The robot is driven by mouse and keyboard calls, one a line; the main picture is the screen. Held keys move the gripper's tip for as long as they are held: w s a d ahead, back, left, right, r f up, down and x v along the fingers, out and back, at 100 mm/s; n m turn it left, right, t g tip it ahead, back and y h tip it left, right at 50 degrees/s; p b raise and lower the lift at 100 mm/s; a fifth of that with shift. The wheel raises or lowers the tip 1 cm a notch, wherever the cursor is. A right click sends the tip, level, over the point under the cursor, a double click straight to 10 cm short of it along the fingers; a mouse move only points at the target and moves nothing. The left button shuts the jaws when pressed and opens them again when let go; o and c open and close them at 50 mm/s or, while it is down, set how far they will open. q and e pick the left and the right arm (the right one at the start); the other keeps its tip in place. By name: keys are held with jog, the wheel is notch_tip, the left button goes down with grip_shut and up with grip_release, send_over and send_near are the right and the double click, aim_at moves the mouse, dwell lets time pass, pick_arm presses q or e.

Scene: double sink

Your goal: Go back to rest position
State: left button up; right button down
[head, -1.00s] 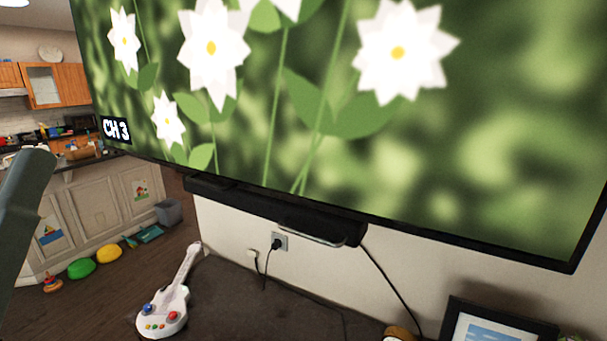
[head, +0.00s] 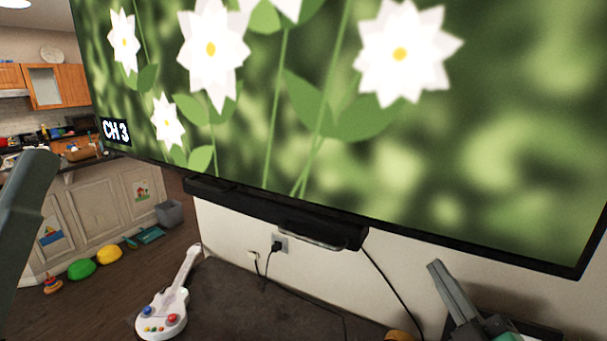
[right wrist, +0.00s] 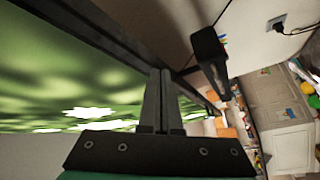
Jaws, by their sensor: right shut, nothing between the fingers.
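My right gripper (head: 452,290) shows at the lower right of the head view, in front of the wall and the picture frame below the television. Its fingers are together and hold nothing. In the right wrist view the closed fingers (right wrist: 160,100) point up the picture, with the television screen on the left. A grey link of mine stands at the left edge of the head view. My left gripper is not in view.
A large television (head: 330,90) showing white flowers fills the upper area, with a soundbar (head: 270,212) below it. The picture frame (head: 535,328) is partly hidden. Toys lie on the floor at left.

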jog(key=s+a+r+m+t+y, duration=0.1)
jog(key=s+a+r+t, duration=0.15)
jog(key=r, duration=0.45)
jog(key=s+a+r+t+y, duration=0.1)
jog(key=s+a+r, duration=0.1)
jog(key=s+r, duration=0.35)
jog(key=s+r+m+t+h, duration=0.2)
jog(key=s+r+m+t, duration=0.2)
jog(key=s+r+m, duration=0.5)
notch_tip(320, 180, up, 21)
jog(key=m+p, duration=0.1)
jog(key=p, duration=1.9)
jog(key=shift+d+r, duration=0.15)
jog(key=shift+d, duration=0.25)
